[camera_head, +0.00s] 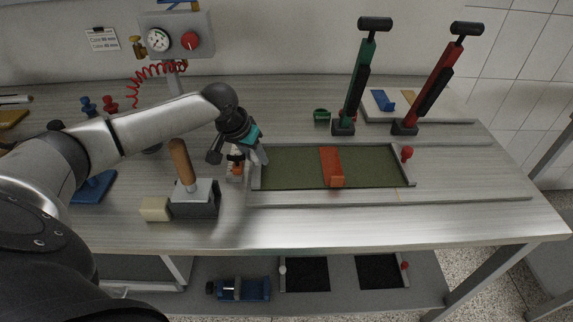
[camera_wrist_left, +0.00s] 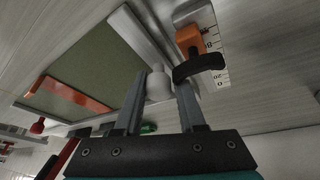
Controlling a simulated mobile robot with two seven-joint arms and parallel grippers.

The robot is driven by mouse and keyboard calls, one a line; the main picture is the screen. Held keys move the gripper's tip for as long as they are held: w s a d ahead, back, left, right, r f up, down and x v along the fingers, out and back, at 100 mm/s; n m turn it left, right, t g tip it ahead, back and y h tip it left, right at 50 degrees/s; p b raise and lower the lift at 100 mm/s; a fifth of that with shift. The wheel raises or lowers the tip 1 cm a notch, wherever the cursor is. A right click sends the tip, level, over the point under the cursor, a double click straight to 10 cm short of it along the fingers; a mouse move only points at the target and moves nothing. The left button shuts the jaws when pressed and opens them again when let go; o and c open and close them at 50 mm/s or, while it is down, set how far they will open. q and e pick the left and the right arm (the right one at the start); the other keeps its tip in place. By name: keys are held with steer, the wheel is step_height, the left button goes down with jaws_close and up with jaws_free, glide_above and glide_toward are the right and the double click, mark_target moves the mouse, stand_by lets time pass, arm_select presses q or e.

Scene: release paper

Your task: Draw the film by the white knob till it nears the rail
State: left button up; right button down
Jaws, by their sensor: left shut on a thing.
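The white knob (camera_wrist_left: 158,85) is between the fingers of my left gripper (camera_wrist_left: 157,90) in the left wrist view, and the gripper is shut on it. In the head view my left gripper (camera_head: 261,154) is at the left end of a framed dark green sheet (camera_head: 290,165), hiding the knob. I cannot tell the film apart from this green surface. A pale grey rail-like bar (camera_wrist_left: 138,38) runs along the sheet's end beside the knob. My right gripper is not in view.
An orange block (camera_head: 331,166) lies across the green sheet, and a red knob (camera_head: 407,153) is at its right end. An orange clamp (camera_wrist_left: 190,38) with a black lever and white scale (camera_wrist_left: 218,62) is close to the fingers. A wooden-handled tool (camera_head: 183,165) stands left.

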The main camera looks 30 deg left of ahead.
arm_select(q)
steer(key=shift+s+f, duration=0.1)
jaws_close()
steer(key=shift+d, duration=0.1)
